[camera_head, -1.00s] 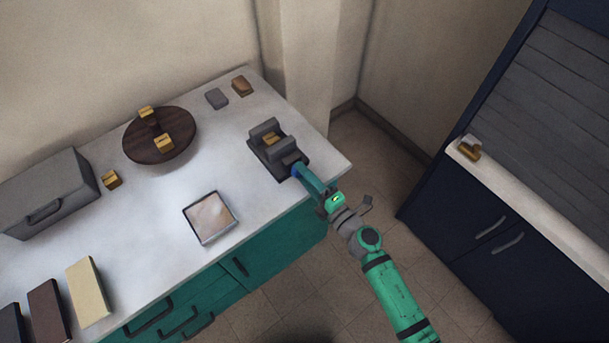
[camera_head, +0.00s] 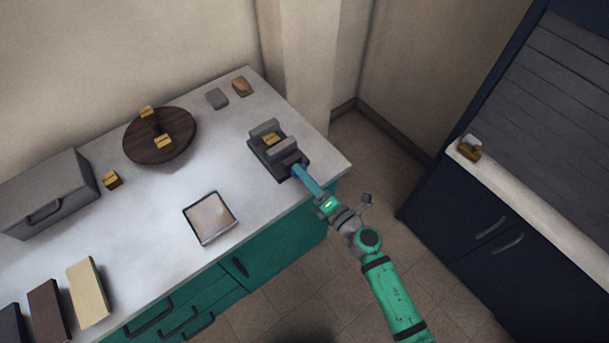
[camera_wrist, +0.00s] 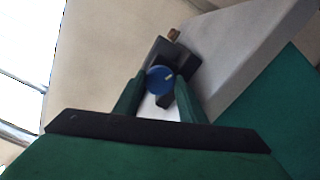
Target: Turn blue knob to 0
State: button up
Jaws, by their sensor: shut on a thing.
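The blue knob (camera_wrist: 158,80) sits on the front of a dark grey device (camera_head: 262,163) near the right end of the white counter. In the wrist view the knob is round, with a pale pointer mark toward its upper right. My gripper (camera_head: 300,171) reaches the device's front from the counter's right edge. In the wrist view its two green fingers (camera_wrist: 157,96) are shut on the knob, one on each side. In the head view the knob is mostly hidden by the gripper. A yellow block (camera_head: 271,139) sits in the device. No number scale is readable.
A round dark wooden stand (camera_head: 150,152) with yellow blocks, a square tray (camera_head: 190,232) and a grey box (camera_head: 45,185) share the counter (camera_head: 215,130). Small grey (camera_head: 217,98) and brown (camera_head: 241,86) blocks lie behind. A dark blue cabinet (camera_head: 470,220) stands at right.

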jog(key=shift+a, duration=0.2)
jog(key=o, duration=0.8)
jog(key=shift+o, duration=1.4)
jog(key=shift+w+d, duration=0.1)
jog(key=shift+d, duration=0.15)
jog(key=v, duration=1.1)
